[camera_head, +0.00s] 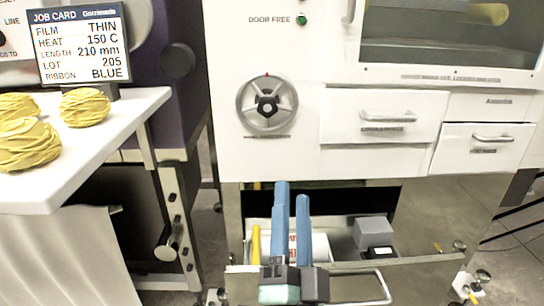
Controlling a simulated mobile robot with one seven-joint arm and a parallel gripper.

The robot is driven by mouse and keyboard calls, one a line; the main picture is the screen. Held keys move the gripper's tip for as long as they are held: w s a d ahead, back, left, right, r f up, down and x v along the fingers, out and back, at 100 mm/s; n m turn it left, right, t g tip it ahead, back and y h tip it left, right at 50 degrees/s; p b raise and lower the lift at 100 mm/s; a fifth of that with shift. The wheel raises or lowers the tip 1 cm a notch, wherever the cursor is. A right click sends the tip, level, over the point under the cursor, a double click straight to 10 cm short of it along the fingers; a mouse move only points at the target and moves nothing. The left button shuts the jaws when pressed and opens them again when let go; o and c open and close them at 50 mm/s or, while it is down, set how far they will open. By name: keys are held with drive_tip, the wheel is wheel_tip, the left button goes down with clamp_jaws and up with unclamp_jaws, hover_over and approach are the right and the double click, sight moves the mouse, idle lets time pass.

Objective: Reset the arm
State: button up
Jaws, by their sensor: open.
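My gripper (292,190) is at the bottom middle of the head view. Its two long blue fingers point away from me and stand apart, with nothing visible between them. Its dark base and a teal part show at the bottom edge. The gripper appears in front of or over an open lower drawer (420,270) in the white machine, and hides part of what lies in it. I cannot tell how high above the drawer it is.
The drawer holds a white item with red marks (320,246), a yellow item (256,245) and a grey block (374,232). Above is the white machine with a handwheel (267,104) and shut drawers (383,116). At left, a white table (105,115) bears yellow pasta nests (84,107) and a job card (80,45).

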drive_tip(key=s+a+r+n+t+p, duration=0.15)
drive_tip(key=s+r+n, duration=0.25)
drive_tip(key=r, duration=0.7)
drive_tip(key=s+r+n+t+y+p, duration=0.1)
drive_tip(key=s+r+n+p, duration=0.2)
drive_tip(key=r, duration=0.9)
drive_tip(key=s+a+r+n+t+p, duration=0.1)
drive_tip(key=s+r+n, duration=0.3)
drive_tip(key=r, duration=0.7)
wheel_tip(320, 180, up, 36)
drive_tip(key=p, duration=3.6)
drive_tip(key=shift+w+a+r+p, duration=0.25)
drive_tip(key=shift+w+p, duration=0.15)
drive_tip(key=shift+f, duration=0.1)
